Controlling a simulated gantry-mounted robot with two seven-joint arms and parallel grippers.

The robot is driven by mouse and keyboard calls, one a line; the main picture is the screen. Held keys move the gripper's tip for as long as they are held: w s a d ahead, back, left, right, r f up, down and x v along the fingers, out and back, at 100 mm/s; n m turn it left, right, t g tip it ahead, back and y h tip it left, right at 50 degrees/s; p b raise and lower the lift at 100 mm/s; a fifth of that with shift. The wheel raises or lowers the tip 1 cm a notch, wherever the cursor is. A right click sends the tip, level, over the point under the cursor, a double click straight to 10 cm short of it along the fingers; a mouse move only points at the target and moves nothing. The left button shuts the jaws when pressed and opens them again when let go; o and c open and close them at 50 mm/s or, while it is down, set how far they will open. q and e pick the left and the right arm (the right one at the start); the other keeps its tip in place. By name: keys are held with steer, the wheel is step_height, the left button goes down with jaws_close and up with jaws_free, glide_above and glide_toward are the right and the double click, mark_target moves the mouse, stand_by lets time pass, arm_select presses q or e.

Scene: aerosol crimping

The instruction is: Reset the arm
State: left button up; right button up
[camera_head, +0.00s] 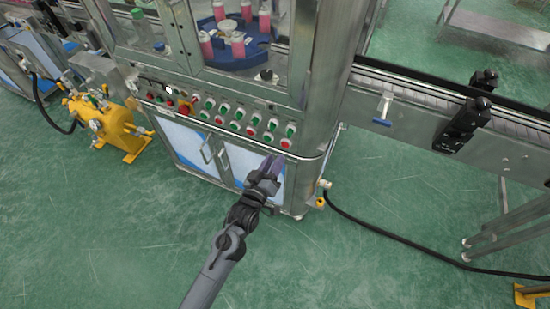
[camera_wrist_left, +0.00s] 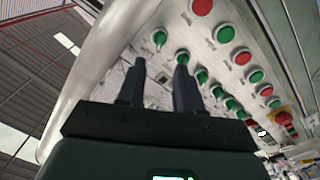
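My left gripper (camera_head: 272,161) is in front of the crimping machine's lower cabinet, near the right end of the button panel (camera_head: 222,119). The dark arm reaches up to it from the bottom of the head view. In the left wrist view the two dark fingers (camera_wrist_left: 160,72) stand apart with nothing between them, so the gripper is open and empty. Red and green buttons (camera_wrist_left: 224,34) show beyond the fingers; I cannot tell whether a fingertip touches the panel. My right gripper is in neither view.
A metal rail (camera_head: 309,156) runs along the panel's front edge. Pink cans (camera_head: 238,46) stand on a blue turntable behind glass. A conveyor (camera_head: 420,95) extends right, a yellow pump (camera_head: 112,122) stands left, and a black hose (camera_head: 385,236) lies on the floor. The green floor in front is mostly clear.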

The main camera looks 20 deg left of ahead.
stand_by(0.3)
arm_select(q)
steer(key=s+a+f+m+g, duration=0.1)
steer(key=s+f+m+g, duration=0.45)
steer(key=s, duration=0.95)
steer(key=s+a+m+g, duration=0.1)
steer(key=s+m+g, duration=0.2)
steer(key=s+g, duration=0.9)
step_height(320, 180, up, 38)
steer(key=s+t+p, duration=0.2)
steer(key=t+p, duration=0.1)
steer(key=p, duration=3.5)
steer(key=shift+s, duration=0.3)
step_height(320, 180, down, 43)
steer(key=b, duration=4.3)
